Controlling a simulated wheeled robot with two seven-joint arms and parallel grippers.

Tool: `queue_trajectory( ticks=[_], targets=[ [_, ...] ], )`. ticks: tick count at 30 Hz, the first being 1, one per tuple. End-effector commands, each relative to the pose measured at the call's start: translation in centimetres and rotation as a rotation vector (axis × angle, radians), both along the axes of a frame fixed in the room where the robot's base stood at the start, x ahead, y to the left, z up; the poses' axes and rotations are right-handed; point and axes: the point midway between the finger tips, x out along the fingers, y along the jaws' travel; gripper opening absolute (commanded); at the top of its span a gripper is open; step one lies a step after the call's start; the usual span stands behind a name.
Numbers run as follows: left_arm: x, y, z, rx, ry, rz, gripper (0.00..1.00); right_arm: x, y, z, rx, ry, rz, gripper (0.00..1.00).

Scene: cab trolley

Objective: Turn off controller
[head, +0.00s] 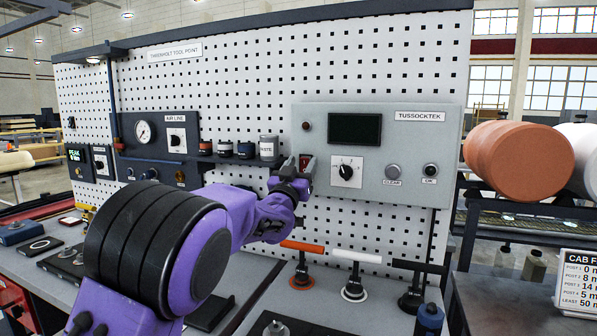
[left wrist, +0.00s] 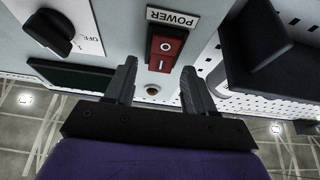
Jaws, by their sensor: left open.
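The controller, a grey panel labelled TUSSOCKTEK (head: 420,160), is mounted on the pegboard, with a dark screen (head: 355,128), a dull brownish lamp (head: 306,126) and a rotary knob (head: 346,172). My left gripper (head: 298,172) is at the panel's lower left, by the red power switch (head: 304,160), which it partly hides. In the left wrist view the red rocker (left wrist: 165,49), marked O and I under a POWER label, appears just beyond the fingertips. The left gripper (left wrist: 158,70) is open and empty, its fingers spread. I cannot tell whether they touch the panel. My right gripper is not in view.
CLEAR (head: 393,171) and OK (head: 430,170) buttons sit right of the knob. A shelf with small jars (head: 246,149) and an AIR LINE panel (head: 150,132) are to the left. Handled tools (head: 354,272) stand on the bench below.

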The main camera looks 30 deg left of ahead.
Motion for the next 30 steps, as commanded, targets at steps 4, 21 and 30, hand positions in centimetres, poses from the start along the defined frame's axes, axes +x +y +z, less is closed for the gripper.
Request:
queue_trajectory(
  ticks=[4, 21, 30],
  targets=[
    [-2.3, -0.6, -1.6, 0.001, 0.000, 0.000, 0.54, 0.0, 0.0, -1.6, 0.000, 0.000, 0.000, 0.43],
    [-9.0, -2.2, -4.3, 0.001, -0.001, 0.000, 0.54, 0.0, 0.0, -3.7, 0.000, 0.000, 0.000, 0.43],
    [-9.0, -2.2, -4.3, 0.000, 0.000, 0.000, 0.54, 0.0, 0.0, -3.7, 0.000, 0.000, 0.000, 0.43]
  ],
)
